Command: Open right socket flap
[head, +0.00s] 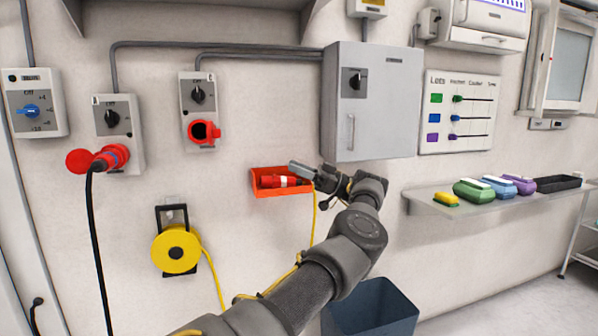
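The right socket (204,132) is on a grey wall box with a black rotary switch above it. It shows a red ring around a dark middle; at this size I cannot tell how its flap stands. The left socket (112,157) has a red plug with a black cable in it, and its round red flap (78,161) sticks out to the left. My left gripper (304,171) is at the right end of a red plug with a white band (277,181) in an orange holder (283,193). Whether its fingers grip the plug is unclear. My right gripper is out of view.
A yellow cable reel (175,249) hangs below the right socket, and its yellow cable runs loose near my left arm. A grey cabinet (372,100) is above the gripper. A shelf (500,203) with colored boxes is at right. A dark bin (372,308) stands below.

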